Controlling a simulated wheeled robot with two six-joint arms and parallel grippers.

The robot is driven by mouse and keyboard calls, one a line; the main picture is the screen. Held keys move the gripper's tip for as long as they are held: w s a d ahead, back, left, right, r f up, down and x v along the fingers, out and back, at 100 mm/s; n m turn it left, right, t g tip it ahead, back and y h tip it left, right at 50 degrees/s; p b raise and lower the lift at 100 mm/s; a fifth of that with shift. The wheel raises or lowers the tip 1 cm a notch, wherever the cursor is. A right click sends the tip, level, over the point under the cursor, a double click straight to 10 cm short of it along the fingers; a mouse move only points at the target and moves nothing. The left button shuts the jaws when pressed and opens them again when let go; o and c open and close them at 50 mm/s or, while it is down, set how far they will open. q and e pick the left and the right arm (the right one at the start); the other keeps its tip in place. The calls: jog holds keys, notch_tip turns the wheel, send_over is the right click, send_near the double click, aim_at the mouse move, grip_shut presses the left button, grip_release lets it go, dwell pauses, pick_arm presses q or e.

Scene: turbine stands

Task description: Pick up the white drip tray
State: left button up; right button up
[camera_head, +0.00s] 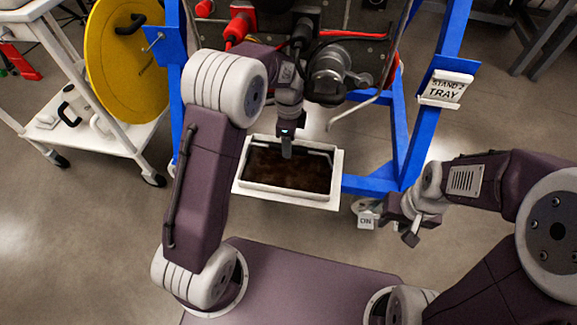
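The white drip tray (284,189) is at the centre of the head view, low between the legs of the blue stand. It is a shallow rectangle holding dark brown liquid, and a wider white surface shows around it. My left gripper (287,154) points down over the tray's far part. It looks narrow, and whether its fingers are open or touch the tray cannot be told. My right gripper (399,222) is right of the tray, apart from it, with its fingers spread and empty.
The blue stand (425,115) frames the tray, with machinery (330,72) above it. A white cart (120,140) and yellow disc (125,60) stand left. A small "ON" tag (367,220) is near my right gripper.

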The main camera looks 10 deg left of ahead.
pick_arm(q)
notch_tip(320, 180, down, 5)
jog(key=b, duration=0.4)
jog(key=shift+s+f+b, duration=0.15)
jog(key=shift+b, duration=0.2)
jog(key=shift+r, duration=0.2)
grip_shut()
dwell(0.6)
